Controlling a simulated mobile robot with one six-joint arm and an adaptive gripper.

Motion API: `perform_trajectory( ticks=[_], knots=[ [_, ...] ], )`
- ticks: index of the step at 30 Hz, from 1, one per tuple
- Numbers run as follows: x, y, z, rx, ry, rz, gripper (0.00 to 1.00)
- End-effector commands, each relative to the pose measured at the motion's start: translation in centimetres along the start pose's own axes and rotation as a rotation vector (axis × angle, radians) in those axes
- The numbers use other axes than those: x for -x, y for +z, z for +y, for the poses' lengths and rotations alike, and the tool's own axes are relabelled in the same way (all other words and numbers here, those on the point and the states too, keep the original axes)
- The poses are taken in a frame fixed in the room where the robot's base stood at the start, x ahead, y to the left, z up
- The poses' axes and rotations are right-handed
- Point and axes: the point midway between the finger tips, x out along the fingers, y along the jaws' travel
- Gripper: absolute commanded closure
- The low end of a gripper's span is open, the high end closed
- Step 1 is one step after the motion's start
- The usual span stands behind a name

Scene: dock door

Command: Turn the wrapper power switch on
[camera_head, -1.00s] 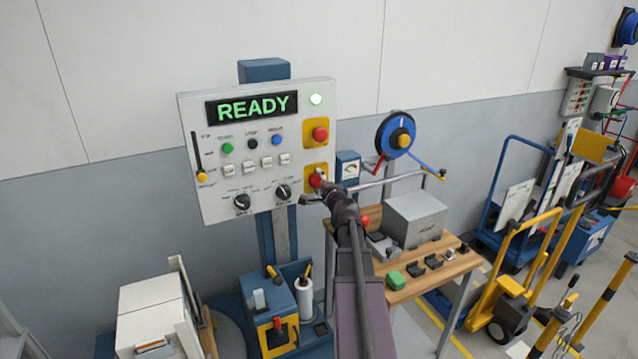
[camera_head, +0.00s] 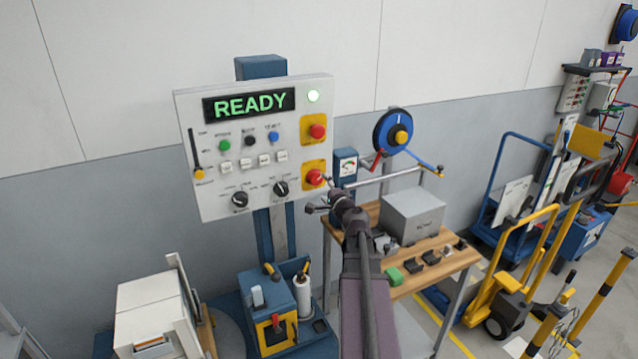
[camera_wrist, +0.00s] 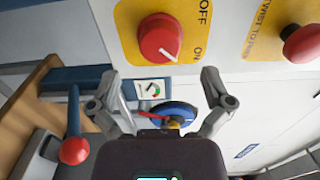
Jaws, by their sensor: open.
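The wrapper power switch (camera_head: 315,178) is a red knob on a yellow plate at the lower right of the white control panel (camera_head: 215,212). In the wrist view the red knob (camera_wrist: 160,38) shows "OFF" and "ON" printed beside it. Its white pointer mark slants toward the ON side. My gripper (camera_head: 318,205) is just below and in front of the switch, apart from it. In the wrist view my gripper (camera_wrist: 160,80) has its two fingers spread, with nothing between them.
A red twist-to-release button (camera_head: 317,131) sits above the switch. Below are black dials, white buttons and a yellow-tipped slider (camera_head: 199,173). A blue hose reel (camera_head: 393,132) and a wooden bench (camera_head: 445,262) with a grey box (camera_head: 413,216) stand to the right.

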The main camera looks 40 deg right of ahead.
Motion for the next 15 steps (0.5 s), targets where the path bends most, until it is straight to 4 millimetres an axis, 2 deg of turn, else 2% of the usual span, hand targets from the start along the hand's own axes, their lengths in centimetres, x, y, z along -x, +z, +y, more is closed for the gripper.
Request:
perform_trajectory(
  ticks=[1, 6, 15],
  knots=[
    [1.2, 0.2, 0.0, 0.000, 0.000, 0.001, 0.00],
    [3.8, 0.1, 0.0, -0.001, -0.001, 0.001, 0.00],
    [6.1, 0.0, 0.0, -0.001, -0.001, 0.000, 0.00]
  ],
)
